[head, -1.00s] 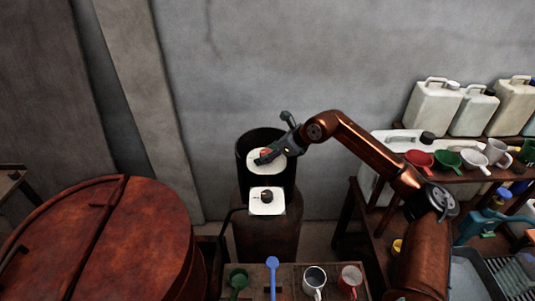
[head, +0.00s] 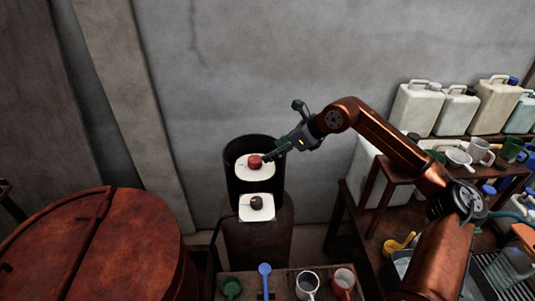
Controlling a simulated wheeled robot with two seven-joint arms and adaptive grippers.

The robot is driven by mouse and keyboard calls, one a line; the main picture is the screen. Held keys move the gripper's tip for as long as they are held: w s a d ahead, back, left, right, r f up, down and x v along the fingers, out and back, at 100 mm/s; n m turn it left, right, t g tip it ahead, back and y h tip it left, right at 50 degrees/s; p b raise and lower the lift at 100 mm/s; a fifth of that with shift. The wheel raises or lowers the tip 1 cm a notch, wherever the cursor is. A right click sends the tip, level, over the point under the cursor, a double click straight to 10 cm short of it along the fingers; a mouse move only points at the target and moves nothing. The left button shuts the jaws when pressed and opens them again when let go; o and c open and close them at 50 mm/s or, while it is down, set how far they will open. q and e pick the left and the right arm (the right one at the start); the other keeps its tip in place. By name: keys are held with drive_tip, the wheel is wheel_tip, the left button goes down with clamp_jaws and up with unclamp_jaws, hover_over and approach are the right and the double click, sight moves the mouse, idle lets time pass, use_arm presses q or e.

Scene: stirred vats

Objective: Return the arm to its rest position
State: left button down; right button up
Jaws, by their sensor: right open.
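My right arm comes in from the lower right and bends at its elbow over the middle of the view. My right gripper (head: 285,128) is open and empty, above and to the right of a red knob (head: 254,162) on a white plate (head: 244,173). The plate sits inside a dark open drum-like housing (head: 236,148). It looks apart from the knob, though one finger is near it in the picture. My left gripper is not in view.
A white panel with a dark knob (head: 256,202) sits in front of the housing. A rusty round vat lid (head: 140,245) fills the left. A low table with a green cup (head: 231,287), blue ladle (head: 265,270) and mugs is in front. Shelves with canisters (head: 417,108) stand right.

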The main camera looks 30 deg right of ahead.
drive_tip(key=shift+s+d+r, duration=0.1)
drive_tip(key=shift+s+r, duration=0.1)
drive_tip(key=shift+r, duration=0.1)
idle(0.4)
